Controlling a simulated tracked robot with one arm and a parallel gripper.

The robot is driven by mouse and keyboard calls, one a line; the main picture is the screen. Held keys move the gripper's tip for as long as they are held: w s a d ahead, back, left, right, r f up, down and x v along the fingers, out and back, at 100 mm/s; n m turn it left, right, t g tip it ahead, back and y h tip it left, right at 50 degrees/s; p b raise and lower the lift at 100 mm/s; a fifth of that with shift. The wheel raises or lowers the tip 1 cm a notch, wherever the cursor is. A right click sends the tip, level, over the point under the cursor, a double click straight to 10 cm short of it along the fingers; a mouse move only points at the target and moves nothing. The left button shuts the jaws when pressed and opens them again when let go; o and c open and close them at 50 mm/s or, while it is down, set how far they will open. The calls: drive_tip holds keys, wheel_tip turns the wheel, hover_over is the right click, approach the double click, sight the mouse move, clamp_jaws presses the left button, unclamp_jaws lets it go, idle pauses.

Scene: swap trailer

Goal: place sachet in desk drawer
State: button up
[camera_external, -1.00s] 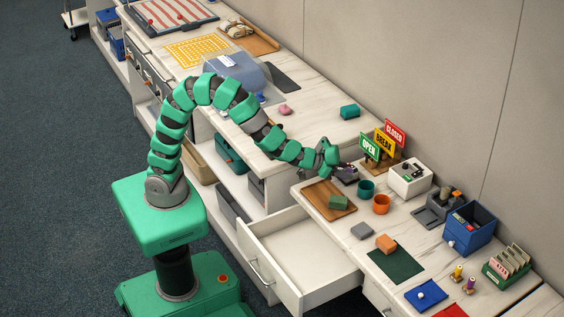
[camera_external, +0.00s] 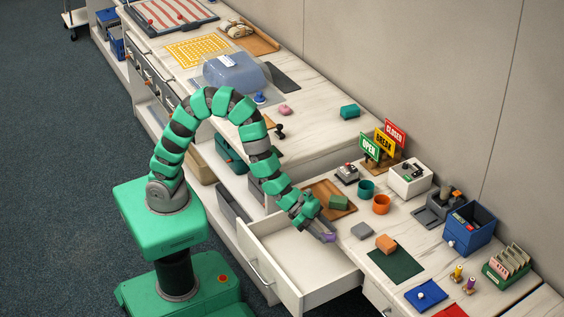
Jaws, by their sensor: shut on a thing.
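The desk drawer (camera_external: 283,252) is pulled out, and its white inside shows. My gripper (camera_external: 325,235) is over the right part of the open drawer, near the desk's edge. It is shut on a small purple sachet (camera_external: 329,238) at its tips. I cannot tell how high the sachet is above the drawer floor. My forearm hides part of the drawer's back edge.
Close to the drawer on the desk are a wooden tray (camera_external: 320,188) with a green block (camera_external: 338,202), a grey block (camera_external: 361,230) and a dark green mat (camera_external: 409,262) with an orange block (camera_external: 386,243). Teal (camera_external: 366,188) and orange cups (camera_external: 381,204) stand behind. The drawer's front and left are clear.

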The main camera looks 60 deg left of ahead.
sight(302, 279)
drive_tip(key=s+f+m+g+h, duration=0.1)
drive_tip(key=s+f+m+g, duration=0.3)
drive_tip(key=s+f, duration=0.35)
drive_tip(key=f+b, duration=0.1)
drive_tip(key=f, duration=0.2)
drive_tip(key=f+b, duration=0.1)
drive_tip(key=f, duration=0.2)
drive_tip(key=f+b, duration=0.1)
drive_tip(key=f, duration=0.2)
drive_tip(key=shift+s+a+f+b, duration=0.15)
drive_tip(key=shift+a+f+b, duration=0.1)
drive_tip(key=shift+a+b, duration=0.1)
drive_tip(key=shift+c, duration=0.2)
drive_tip(key=o, duration=1)
